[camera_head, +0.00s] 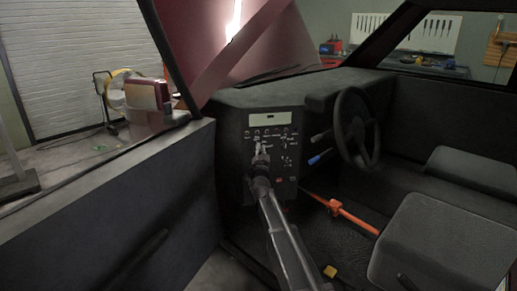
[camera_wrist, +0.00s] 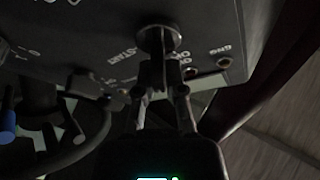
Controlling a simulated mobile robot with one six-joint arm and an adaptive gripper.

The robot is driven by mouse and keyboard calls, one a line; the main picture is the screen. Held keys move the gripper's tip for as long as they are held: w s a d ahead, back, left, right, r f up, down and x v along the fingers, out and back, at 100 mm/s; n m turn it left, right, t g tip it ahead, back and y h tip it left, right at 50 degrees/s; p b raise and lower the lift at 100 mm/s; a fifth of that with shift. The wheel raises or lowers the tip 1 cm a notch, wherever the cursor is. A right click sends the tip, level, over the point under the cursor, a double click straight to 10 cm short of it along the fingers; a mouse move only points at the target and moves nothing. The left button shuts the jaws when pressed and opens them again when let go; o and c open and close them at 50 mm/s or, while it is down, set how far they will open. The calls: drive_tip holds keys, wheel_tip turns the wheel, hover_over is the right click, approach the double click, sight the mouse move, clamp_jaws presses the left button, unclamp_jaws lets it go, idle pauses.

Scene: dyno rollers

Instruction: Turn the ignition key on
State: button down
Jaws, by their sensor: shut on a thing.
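The ignition key switch shows in the wrist view as a round grey collar on the black dashboard panel (camera_wrist: 85,42). The dark ignition key (camera_wrist: 158,40) stands out from it, with upside-down lettering beside it that includes START. My gripper (camera_wrist: 159,76) is shut on the key, one finger on each side. In the head view my gripper (camera_head: 261,152) reaches the left part of the dashboard (camera_head: 235,118), just below a row of small controls. The arm and fingers hide the key there. The key's exact angle is too dark to tell.
The steering wheel (camera_head: 355,127) and a blue-tipped lever (camera_head: 319,159) are right of my gripper. An orange bar (camera_head: 338,208) crosses the floor. Black seats (camera_head: 438,240) are at right, and the door (camera_head: 110,210) is close at left.

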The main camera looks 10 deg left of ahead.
drive_tip(key=shift+w+d+m+g+h+p, duration=0.15)
drive_tip(key=shift+m+h, duration=0.2)
drive_tip(key=shift+m, duration=0.45)
drive_tip(key=shift+s+d+m+g+h+p, duration=0.15)
drive_tip(key=shift+m+h, duration=0.2)
drive_tip(key=shift+m, duration=0.45)
drive_tip(key=shift+w+f+m, duration=0.1)
drive_tip(key=shift+m, duration=0.2)
drive_tip(key=c, duration=0.7)
unclamp_jaws()
drive_tip(key=shift+a, duration=0.1)
